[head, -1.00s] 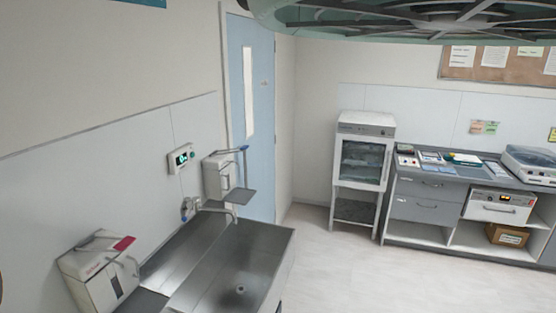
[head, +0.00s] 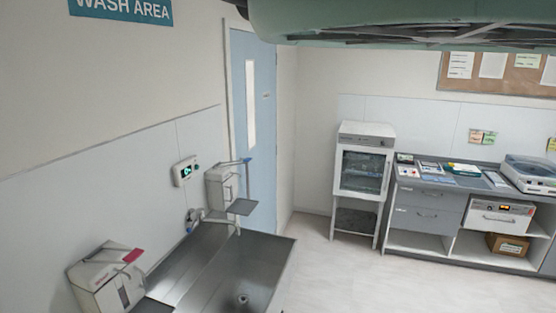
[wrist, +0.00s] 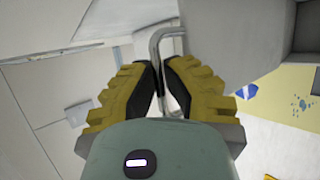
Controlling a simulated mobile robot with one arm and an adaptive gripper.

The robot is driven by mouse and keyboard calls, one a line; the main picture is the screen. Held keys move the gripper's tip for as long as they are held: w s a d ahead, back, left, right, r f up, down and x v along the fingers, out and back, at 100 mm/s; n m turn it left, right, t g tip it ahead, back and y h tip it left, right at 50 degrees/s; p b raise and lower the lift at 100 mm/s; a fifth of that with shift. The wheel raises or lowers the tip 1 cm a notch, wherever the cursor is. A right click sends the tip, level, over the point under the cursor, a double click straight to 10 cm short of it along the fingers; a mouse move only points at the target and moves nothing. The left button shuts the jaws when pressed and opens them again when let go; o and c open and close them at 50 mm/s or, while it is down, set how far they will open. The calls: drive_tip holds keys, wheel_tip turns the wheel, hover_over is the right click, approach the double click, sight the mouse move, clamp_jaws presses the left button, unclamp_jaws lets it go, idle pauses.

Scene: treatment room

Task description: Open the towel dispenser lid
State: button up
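Two white wall-mounted dispensers stand by the sink in the head view. The near dispenser (head: 105,279), at lower left, has a red tab on top and a dark slot in front. The far dispenser (head: 222,185) has a blue-tipped lever and a grey tray. I cannot tell for certain which one is the towel dispenser; no raised lid shows. My gripper (wrist: 161,68) shows in the wrist view only. Its yellow, black-padded fingers are close together with a narrow gap. A bent grey metal bar (wrist: 153,43) shows at and between the fingertips; whether they grip it is unclear.
The steel sink (head: 262,260) with its tap (head: 228,217) lies right of the near dispenser. A wall display (head: 185,171) hangs above. A large green rounded body (head: 370,22) fills the top. Floor (head: 400,285) in front of the cabinet and counter is clear.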

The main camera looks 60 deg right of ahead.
drive_tip(key=o, duration=0.4)
drive_tip(key=shift+o, duration=0.3)
drive_tip(key=shift+f, duration=0.1)
drive_tip(key=shift+d, duration=0.15)
drive_tip(key=v, duration=1.2)
drive_tip(key=shift+r, duration=0.3)
drive_tip(key=shift+a, duration=0.25)
